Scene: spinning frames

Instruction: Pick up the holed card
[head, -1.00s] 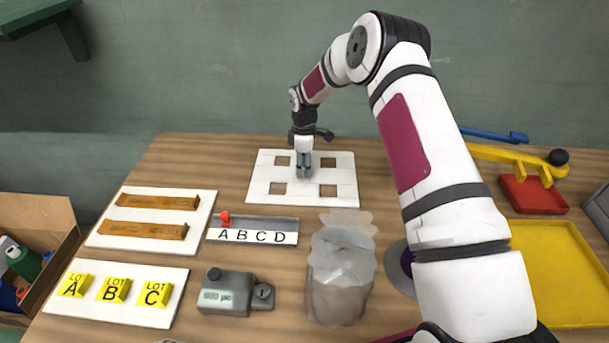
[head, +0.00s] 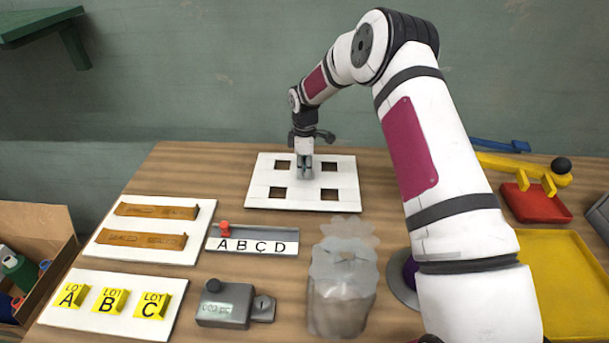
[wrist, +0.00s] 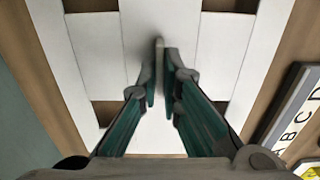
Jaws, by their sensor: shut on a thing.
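The holed card (head: 270,201) is a flat white square with several square holes, at the back middle of the table in the head view. It looks level and slightly above the wood. My gripper (head: 305,173) points down at the card's middle, between the holes. In the wrist view, my gripper (wrist: 161,80) has its two green-sided fingers closed on a thin upright piece at the middle of the holed card (wrist: 210,60). The contact itself is partly hidden by the fingers.
In front of the card are a lettered A–D rail (head: 257,246), a grey device (head: 225,307) and a clear bag (head: 340,290). White boards (head: 200,240) lie left. A yellow tray (head: 560,270) and red tray (head: 533,205) stand right. Bare wood surrounds the card.

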